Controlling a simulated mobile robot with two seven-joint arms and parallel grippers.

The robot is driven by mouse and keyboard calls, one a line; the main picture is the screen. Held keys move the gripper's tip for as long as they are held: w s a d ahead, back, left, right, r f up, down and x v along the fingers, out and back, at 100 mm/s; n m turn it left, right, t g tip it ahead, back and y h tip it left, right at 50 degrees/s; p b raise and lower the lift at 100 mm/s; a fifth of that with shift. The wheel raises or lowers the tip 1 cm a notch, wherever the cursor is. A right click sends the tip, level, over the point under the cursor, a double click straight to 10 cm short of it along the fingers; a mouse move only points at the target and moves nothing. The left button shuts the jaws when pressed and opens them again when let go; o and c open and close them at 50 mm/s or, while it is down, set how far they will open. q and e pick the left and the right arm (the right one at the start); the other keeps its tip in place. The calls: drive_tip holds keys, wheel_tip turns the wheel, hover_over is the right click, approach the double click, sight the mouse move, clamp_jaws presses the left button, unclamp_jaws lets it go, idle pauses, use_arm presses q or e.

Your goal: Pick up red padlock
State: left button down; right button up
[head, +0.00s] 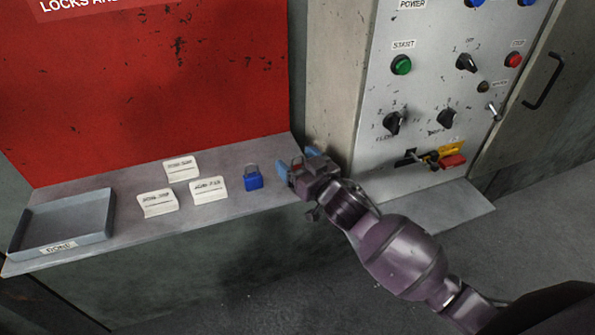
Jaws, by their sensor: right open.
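My right gripper (298,163) is open over the right end of the grey shelf, its two blue fingertips apart. A thin grey loop like a padlock shackle (297,159) shows between the fingertips. The body below it is hidden by the gripper, so I cannot tell its colour or whether the fingers touch it. A blue padlock (253,180) stands upright on the shelf just left of the gripper. No red padlock body shows clearly on the shelf. My left gripper is not in view.
White labelled tags (209,189) lie on the shelf (130,198). A grey tray (66,222) labelled DONE is at its left end. A red board (150,90) rises behind. The control panel (440,85) on the right has knobs and a red and yellow handle (452,160) low down.

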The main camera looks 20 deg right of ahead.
drive_tip(key=shift+w, duration=0.2)
drive_tip(key=shift+c, duration=0.3)
drive_tip(key=c, duration=0.9)
drive_tip(key=shift+c, duration=0.2)
